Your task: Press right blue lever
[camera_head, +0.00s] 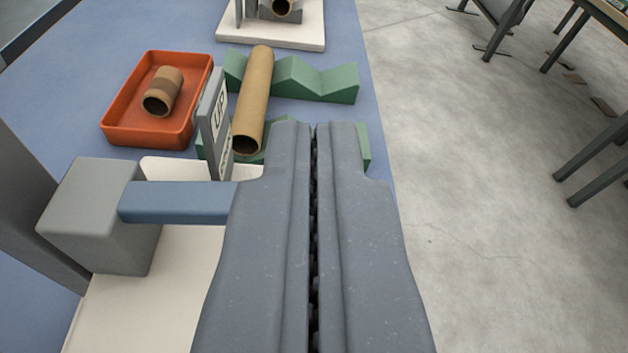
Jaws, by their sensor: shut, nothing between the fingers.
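A blue lever (175,202) sticks out to the right from a grey block (95,215) on a cream base plate (150,300). My gripper (313,128) is shut and empty, pointing away from the camera. Its left finger covers the right end of the lever in the picture. I cannot tell whether the finger touches the lever or is only above it. A grey upright plate (214,125) with "UP" lettering stands just beyond the lever. Part of its lower lettering is hard to read.
Beyond the lever, a long cardboard tube (255,95) rests on green notched supports (315,80). A red-orange tray (190,120) holds a short brown tube (164,92). Another cream-based device (270,35) stands farther back. The blue tabletop (60,100) ends at the right; grey floor (480,200) lies beyond.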

